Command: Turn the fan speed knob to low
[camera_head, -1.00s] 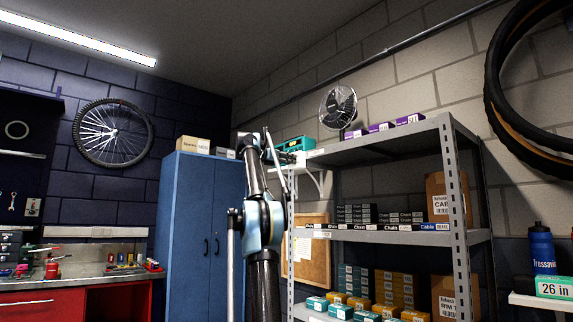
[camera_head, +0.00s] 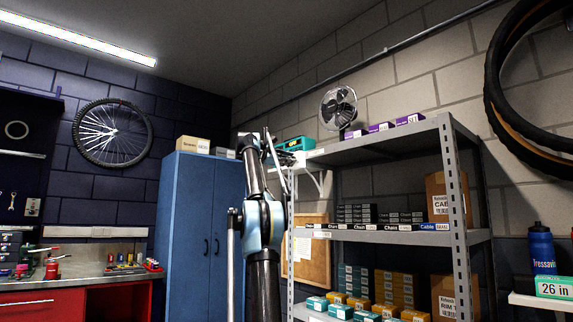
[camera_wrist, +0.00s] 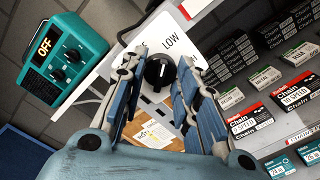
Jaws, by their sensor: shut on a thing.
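The fan speed knob (camera_wrist: 158,73) is round and black with a white pointer mark, on a white plate, in the middle of the wrist view. The word LOW is printed on the plate just above it. The pointer mark lies towards the upper right side, near LOW. The fan (camera_head: 338,107) is on the wall above the shelf in the head view. The knob is not clear there; my arm stands in front of that area.
Boxed chains (camera_wrist: 270,80) fill the shelf on the right. A metal shelf unit (camera_head: 455,190) and a blue cabinet (camera_head: 185,215) flank my arm.

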